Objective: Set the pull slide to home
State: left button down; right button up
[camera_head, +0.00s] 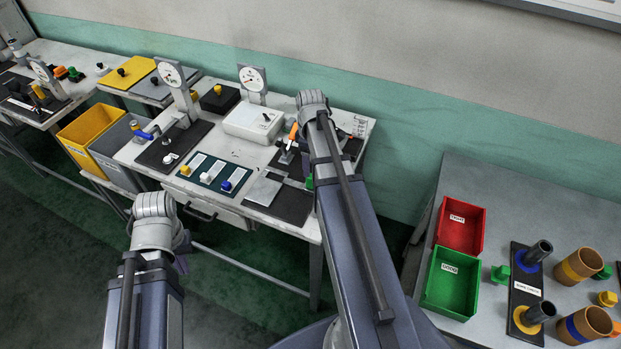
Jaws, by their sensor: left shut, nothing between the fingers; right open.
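I cannot tell for certain which part is the pull slide. A dark panel (214,173) on the middle table has several pale labelled strips with white, yellow and blue knobs at their near ends. Left of it is a black plate (172,146) with a blue-handled part (143,135) and a white knob (168,159). My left arm's wrist is at the lower left, in front of the table, and my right arm reaches over the table's right side. The fingers of both grippers are hidden behind my own arms.
The middle table also holds two dial gauges (171,74) (252,78), a white box (253,122) and a grey plate (264,189). A yellow bin (88,125) stands at its left. The right table holds red (461,222) and green (451,284) trays and brown cups.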

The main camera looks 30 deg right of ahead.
aim_at(310, 177)
notch_tip(310, 177, down, 7)
jog(key=b, duration=0.6)
jog(key=shift+r, duration=0.1)
jog(key=shift+c, duration=0.4)
grip_shut()
dwell(0.7)
